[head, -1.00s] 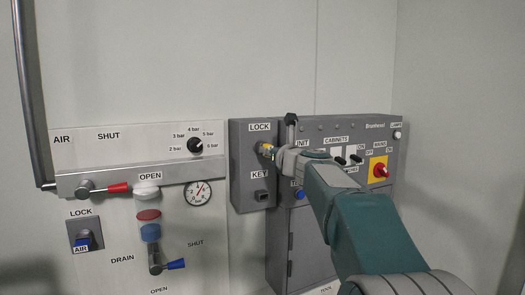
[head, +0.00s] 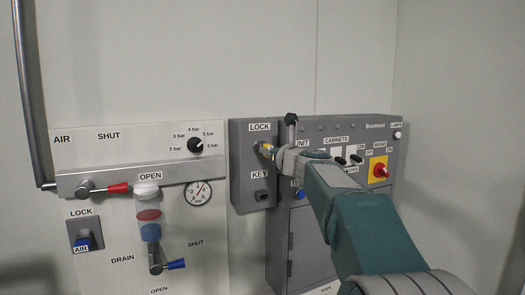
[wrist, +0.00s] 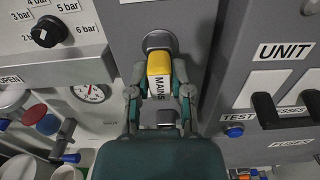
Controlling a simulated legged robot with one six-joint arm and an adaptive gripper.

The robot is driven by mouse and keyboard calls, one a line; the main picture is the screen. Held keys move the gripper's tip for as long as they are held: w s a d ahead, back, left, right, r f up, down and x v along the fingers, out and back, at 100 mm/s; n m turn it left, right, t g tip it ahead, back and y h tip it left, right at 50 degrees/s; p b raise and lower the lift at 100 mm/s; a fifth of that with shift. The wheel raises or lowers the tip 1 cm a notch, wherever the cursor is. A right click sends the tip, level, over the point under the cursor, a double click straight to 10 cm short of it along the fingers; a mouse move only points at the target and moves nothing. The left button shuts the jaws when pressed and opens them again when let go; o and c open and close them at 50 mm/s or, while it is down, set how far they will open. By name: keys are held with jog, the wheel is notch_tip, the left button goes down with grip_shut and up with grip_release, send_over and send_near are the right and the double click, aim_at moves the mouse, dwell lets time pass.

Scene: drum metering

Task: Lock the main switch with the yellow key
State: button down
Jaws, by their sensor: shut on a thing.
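The yellow key (wrist: 159,64), with a white MAINS label, sits between the fingers of my gripper (wrist: 160,92), which is shut on it. Its far end is at the round lock (wrist: 158,41) on the grey lock box; how deep it sits in the lock is hidden. In the head view my gripper (head: 274,153) reaches the box from the right, with a bit of the key (head: 266,149) showing beside the lock under the LOCK label. The main switch (head: 378,170) is a red knob on a yellow plate, on the grey cabinet at the right.
The lock box (head: 240,190) has a KEY socket (head: 261,196) below the lock. The cabinet beside it carries black switches (head: 340,161) and a blue TEST button (wrist: 234,132). At left, the air panel has a red-handled lever (head: 118,188), a gauge (head: 198,191) and a blue AIR key (head: 82,245).

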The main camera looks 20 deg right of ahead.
jog(key=shift+c, duration=2.3)
grip_release()
jog(key=shift+w+d+f, duration=0.1)
jog(key=shift+d+f, duration=0.15)
jog(key=shift+d, duration=0.25)
jog(key=shift+r, duration=0.1)
jog(key=shift+a, duration=0.2)
jog(key=s, duration=1.2)
jog(key=s+a+f+n+g+y, duration=0.2)
jog(key=s+a+f+n+g, duration=0.2)
jog(key=s+a+f+n, duration=0.4)
jog(key=s+a+f+n+g+y, duration=0.1)
jog(key=s+a+f+n+g, duration=0.2)
jog(key=a+f+n, duration=0.55)
jog(key=s+f+n+g+h, duration=0.1)
jog(key=s+f+n+g, duration=0.1)
jog(key=s+f+n, duration=0.3)
jog(key=s+a+f+n+g+h, duration=0.1)
jog(key=s+f+n, duration=0.5)
jog(key=n, duration=0.8)
jog(key=s+g+h, duration=0.1)
jog(key=s+g, duration=0.1)
jog(key=s, duration=0.1)
jog(key=shift+s+f+h, duration=0.3)
jog(key=shift+s, duration=0.1)
